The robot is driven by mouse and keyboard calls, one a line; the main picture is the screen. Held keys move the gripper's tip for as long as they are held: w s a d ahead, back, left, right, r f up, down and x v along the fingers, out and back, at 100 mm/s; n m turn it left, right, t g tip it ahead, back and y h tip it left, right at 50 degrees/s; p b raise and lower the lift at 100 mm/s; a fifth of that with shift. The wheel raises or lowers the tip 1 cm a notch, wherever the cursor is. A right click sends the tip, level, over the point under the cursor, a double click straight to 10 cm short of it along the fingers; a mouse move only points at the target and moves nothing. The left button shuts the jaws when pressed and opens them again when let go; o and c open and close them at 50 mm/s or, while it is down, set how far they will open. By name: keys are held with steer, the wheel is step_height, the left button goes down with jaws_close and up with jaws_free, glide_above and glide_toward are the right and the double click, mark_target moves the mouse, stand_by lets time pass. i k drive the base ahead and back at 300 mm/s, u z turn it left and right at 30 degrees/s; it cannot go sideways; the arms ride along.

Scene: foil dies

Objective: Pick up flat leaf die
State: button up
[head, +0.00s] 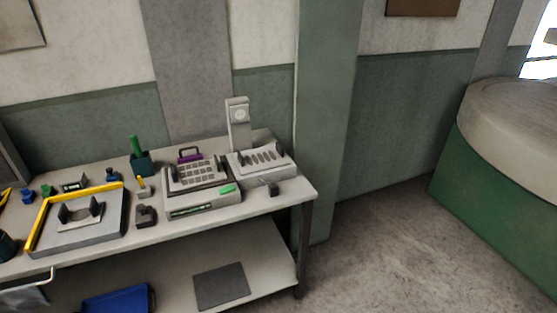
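I cannot tell the flat leaf die for certain at this size. Several small pieces that could be dies stand on the workbench (225,213). These include a blue piece (28,195), a green piece (47,191) and another blue piece (113,176) at the left. A dark grey block (146,216) stands near the front middle, and a small dark block (273,189) sits near the right end. My gripper is not in view.
A yellow-edged grey fixture (85,233), a keypad machine (197,178), a slotted grey unit (262,164) and a dark green holder (140,164) crowd the bench. A blue bin (118,300) is on the lower shelf. A green round-topped counter (490,185) stands right; floor between is clear.

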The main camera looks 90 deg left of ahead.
mark_target(254, 161)
steer(key=u, duration=0.75)
steer(key=i, duration=0.1)
steer(key=u, duration=3.3)
steer(key=i, duration=0.95)
steer(key=z, duration=0.05)
